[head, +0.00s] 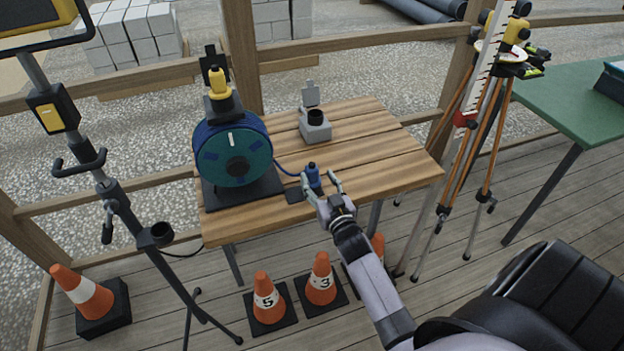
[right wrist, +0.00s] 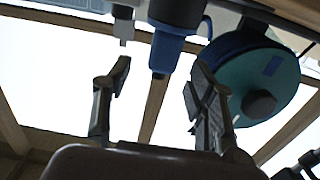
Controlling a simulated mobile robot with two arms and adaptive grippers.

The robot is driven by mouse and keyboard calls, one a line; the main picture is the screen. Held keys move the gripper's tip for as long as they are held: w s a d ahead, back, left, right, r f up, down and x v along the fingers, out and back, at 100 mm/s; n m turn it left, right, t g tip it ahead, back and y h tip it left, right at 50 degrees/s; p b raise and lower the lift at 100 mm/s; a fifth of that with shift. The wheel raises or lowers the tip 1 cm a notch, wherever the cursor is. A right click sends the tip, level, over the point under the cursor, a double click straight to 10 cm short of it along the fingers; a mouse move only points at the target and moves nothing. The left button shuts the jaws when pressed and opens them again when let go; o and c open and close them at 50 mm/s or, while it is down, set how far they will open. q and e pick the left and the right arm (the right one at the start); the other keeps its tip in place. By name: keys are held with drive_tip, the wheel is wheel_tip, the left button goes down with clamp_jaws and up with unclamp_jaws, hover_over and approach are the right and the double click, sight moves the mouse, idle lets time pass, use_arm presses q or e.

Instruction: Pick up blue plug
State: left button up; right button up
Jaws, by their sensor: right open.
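The blue plug (head: 313,177) stands upright near the front edge of the wooden table, with a blue cable running from it to the teal cable reel (head: 232,150). In the right wrist view the blue plug (right wrist: 167,52) hangs ahead, between the fingers and beyond their tips. My right gripper (head: 322,188) is open and empty, with its fingers just in front of the plug; the right wrist view shows both fingers (right wrist: 158,88) apart. I cannot tell whether a finger touches it. My left gripper is not in view.
Orange cones (head: 267,298) stand below. A tripod (head: 484,130) rises to the right, a black stand (head: 130,215) to the left.

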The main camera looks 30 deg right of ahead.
sight(314, 172)
drive_tip(key=p+x, duration=0.1)
drive_tip(key=x, duration=0.4)
drive_tip(key=shift+a+r, duration=0.15)
drive_tip(key=shift+c, duration=0.3)
clamp_jaws()
drive_tip(key=shift+r, duration=0.1)
